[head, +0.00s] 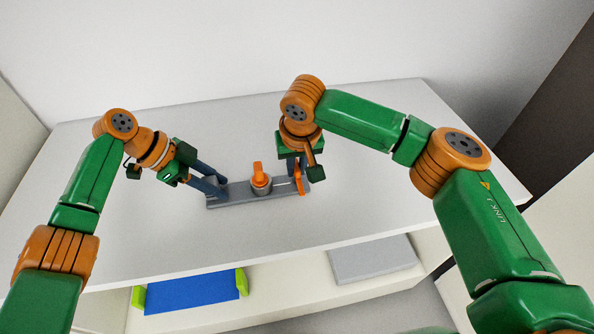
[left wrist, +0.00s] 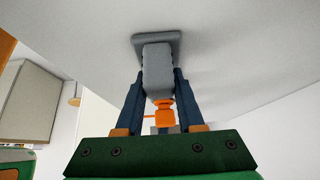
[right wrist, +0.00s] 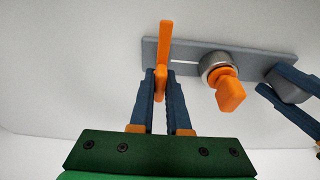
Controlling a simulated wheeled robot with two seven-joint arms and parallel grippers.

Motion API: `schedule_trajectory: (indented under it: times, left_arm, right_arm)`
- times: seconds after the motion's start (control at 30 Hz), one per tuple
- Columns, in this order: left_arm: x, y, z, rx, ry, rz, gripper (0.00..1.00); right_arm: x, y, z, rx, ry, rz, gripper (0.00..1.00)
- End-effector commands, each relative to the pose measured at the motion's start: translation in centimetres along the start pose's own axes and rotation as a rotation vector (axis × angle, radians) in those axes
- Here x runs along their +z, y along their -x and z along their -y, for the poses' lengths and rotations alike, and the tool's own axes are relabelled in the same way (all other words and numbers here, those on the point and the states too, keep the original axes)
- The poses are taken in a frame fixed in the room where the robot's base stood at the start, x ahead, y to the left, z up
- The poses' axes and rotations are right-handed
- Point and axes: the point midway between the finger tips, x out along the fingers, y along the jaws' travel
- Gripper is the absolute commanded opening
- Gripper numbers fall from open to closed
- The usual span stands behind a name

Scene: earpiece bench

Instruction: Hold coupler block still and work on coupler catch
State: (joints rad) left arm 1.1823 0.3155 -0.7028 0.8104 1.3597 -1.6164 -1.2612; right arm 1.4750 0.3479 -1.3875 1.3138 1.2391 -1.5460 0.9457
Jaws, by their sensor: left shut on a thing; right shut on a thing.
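The coupler block is a long grey base (head: 238,196) lying on the table, with a raised grey block at its left end. My left gripper (head: 217,186) is shut on that raised grey block (left wrist: 158,72), one finger on each side. In the middle, an orange knob (head: 258,172) sits on a round metal collar; it also shows in the right wrist view (right wrist: 229,92). At the right end stands an orange lever (right wrist: 165,45), apparently the coupler catch. My right gripper (right wrist: 160,92) is shut on its lower part. In the head view the fingers partly hide the lever (head: 299,182).
The white table top (head: 130,240) is clear around the base. Below the front edge, a blue tray (head: 192,291) with green ends and a grey slab (head: 372,260) lie on a lower shelf. A wall stands behind the table.

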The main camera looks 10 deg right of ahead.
Motion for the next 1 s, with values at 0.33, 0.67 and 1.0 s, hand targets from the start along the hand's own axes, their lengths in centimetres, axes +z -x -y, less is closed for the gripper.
schedule_trajectory:
  times: [0.33,0.67,1.0]
  left_arm:
    - [0.13,-0.05,0.00,0.000,0.002,0.003,0.00]
    - [0.13,-0.06,-0.01,0.000,0.002,0.003,0.00]
    - [0.13,-0.06,-0.01,0.001,0.002,0.003,0.00]
  right_arm:
    - [-0.01,0.00,0.00,0.000,0.000,0.000,0.00]
    - [0.03,-0.07,0.12,0.016,-0.065,0.001,0.00]
    - [0.03,-0.03,0.06,0.109,-0.427,0.000,0.00]
